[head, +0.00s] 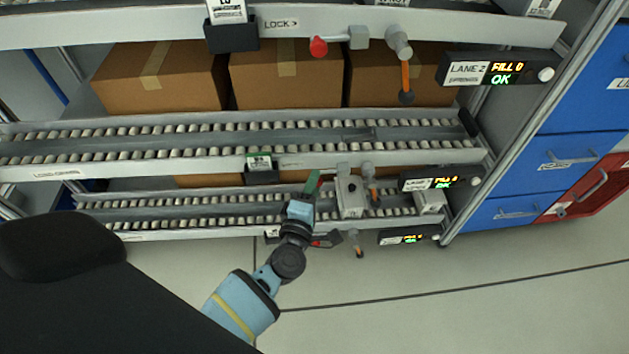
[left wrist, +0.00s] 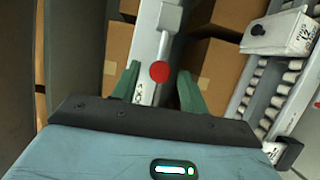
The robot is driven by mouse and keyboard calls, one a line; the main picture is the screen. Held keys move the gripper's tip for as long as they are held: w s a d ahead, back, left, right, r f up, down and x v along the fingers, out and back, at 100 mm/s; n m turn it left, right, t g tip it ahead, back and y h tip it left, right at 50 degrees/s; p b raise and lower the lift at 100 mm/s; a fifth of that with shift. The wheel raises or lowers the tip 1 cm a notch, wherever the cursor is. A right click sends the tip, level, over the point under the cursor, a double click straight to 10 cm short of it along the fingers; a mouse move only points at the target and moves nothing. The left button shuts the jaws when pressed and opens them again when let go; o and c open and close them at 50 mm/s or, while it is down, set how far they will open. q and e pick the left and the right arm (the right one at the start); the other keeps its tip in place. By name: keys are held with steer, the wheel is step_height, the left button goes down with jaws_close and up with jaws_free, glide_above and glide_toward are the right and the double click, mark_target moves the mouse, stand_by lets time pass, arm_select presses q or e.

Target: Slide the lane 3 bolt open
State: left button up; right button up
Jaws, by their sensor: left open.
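The lane 3 bolt's red knob (left wrist: 160,71) shows in the left wrist view, on a thin rod running to a grey metal block (left wrist: 168,18) on the rail. My left gripper (left wrist: 157,78) is open, with one green finger on each side of the knob; I cannot tell whether either touches it. In the head view my left gripper (head: 314,184) is at the lane 3 rail (head: 220,176), left of the grey bolt block (head: 350,197), and largely hides the knob. The lane 3 display (head: 440,180) is at the right. My right gripper is not in view.
Another red knob (head: 318,46) is on the rail above. The lowest lane has its own display (head: 408,237) close below. Cardboard boxes (head: 285,75) sit behind the upper rail. The floor (head: 450,290) in front is clear.

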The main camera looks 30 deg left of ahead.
arm_select(q)
steer(key=v, duration=0.6)
steer(key=shift+p, duration=0.45)
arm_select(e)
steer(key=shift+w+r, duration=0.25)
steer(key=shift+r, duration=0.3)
arm_select(q)
steer(key=shift+a, duration=0.1)
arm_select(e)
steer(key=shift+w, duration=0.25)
arm_select(q)
steer(key=shift+s, duration=0.1)
